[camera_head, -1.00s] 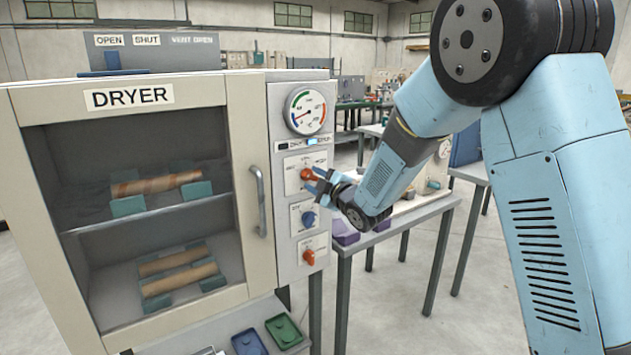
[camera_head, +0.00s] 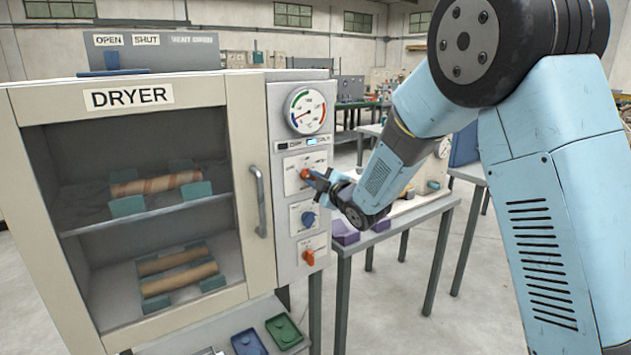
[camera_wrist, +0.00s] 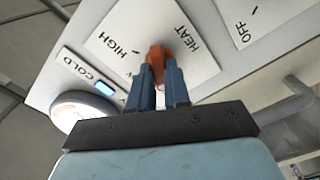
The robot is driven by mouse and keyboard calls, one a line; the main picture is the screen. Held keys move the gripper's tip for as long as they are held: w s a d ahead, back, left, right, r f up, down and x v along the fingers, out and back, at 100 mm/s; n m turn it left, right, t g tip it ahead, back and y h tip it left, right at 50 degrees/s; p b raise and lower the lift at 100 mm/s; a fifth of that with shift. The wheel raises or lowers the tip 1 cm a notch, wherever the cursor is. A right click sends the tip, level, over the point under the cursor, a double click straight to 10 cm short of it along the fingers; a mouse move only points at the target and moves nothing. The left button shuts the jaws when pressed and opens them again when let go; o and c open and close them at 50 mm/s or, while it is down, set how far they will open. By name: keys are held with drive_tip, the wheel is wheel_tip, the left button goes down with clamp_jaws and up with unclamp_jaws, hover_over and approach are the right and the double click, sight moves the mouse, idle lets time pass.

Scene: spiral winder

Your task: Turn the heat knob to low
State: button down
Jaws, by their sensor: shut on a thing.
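The heat knob is the orange-red top knob (camera_head: 305,173) on the dryer's control panel; it also shows in the wrist view (camera_wrist: 157,55) on a plate marked HEAT and HIGH. My gripper (camera_head: 314,178) is at this knob, and in the wrist view (camera_wrist: 162,78) its two blue fingers are shut on it, one on each side. The gripper hides part of the knob and any LOW mark, so I cannot read its setting surely.
Below it on the panel are a blue knob (camera_head: 308,219) and a lower orange knob (camera_head: 308,257). A round gauge (camera_head: 307,111) is above. The dryer door's handle (camera_head: 259,201) stands out to the left. A table (camera_head: 400,217) is on the right.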

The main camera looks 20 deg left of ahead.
drive_tip(key=shift+f, duration=0.1)
drive_tip(key=shift+m, duration=0.4)
drive_tip(key=m, duration=0.5)
drive_tip(key=shift+m, duration=0.3)
drive_tip(key=m, duration=0.5)
drive_tip(key=shift+m, duration=0.4)
drive_tip(key=c, duration=1.1)
unclamp_jaws()
